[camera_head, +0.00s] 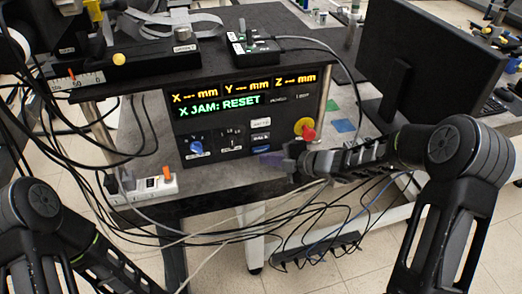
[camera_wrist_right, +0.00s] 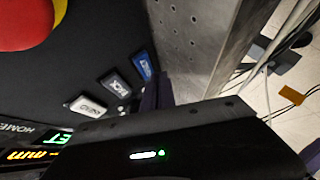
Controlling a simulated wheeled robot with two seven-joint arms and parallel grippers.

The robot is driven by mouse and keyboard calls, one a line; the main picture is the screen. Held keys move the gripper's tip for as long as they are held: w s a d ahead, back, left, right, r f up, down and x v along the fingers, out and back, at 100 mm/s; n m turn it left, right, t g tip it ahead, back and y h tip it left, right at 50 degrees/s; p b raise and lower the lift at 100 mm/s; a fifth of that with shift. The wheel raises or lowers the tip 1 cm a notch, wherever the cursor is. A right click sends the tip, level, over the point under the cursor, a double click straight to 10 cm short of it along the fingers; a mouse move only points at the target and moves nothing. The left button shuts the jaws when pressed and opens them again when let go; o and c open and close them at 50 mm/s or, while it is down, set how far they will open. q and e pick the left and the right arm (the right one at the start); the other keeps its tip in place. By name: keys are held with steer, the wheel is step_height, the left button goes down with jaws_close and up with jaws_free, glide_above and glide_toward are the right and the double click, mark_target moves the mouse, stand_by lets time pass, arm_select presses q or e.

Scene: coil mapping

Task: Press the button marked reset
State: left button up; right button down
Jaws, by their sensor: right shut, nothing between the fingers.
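The black control panel (camera_head: 220,150) stands on the grey table, its display (camera_head: 219,105) reading "X JAM: RESET". Right of centre it has a column of three buttons: a white one (camera_head: 260,122), a dark one (camera_head: 261,136) and a blue one (camera_head: 262,150). In the wrist view the white (camera_wrist_right: 86,107), dark (camera_wrist_right: 115,83) and blue (camera_wrist_right: 142,64) buttons show tilted; their lettering is too small to read surely. My right gripper (camera_head: 273,159) is shut and empty, low in front of the panel near the blue button. Contact cannot be told. My left gripper is out of view.
A red mushroom knob (camera_head: 307,129) on a yellow base sits right of the buttons, close above my right gripper; it also fills a corner of the wrist view (camera_wrist_right: 25,20). A blue rotary knob (camera_head: 196,147) is at left. A black monitor (camera_head: 415,65) stands at right. Cables hang below.

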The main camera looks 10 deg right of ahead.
steer(key=shift+w, duration=0.15)
steer(key=shift+w, duration=0.25)
steer(key=shift+w, duration=0.4)
stand_by(0.9)
steer(key=shift+s, duration=0.8)
steer(key=shift+s+d+f+b, duration=0.1)
steer(key=shift+s+b, duration=0.35)
steer(key=shift+s, duration=0.4)
steer(key=shift+s+d+b, duration=0.1)
steer(key=shift+s+b, duration=0.2)
steer(key=shift+s, duration=1.35)
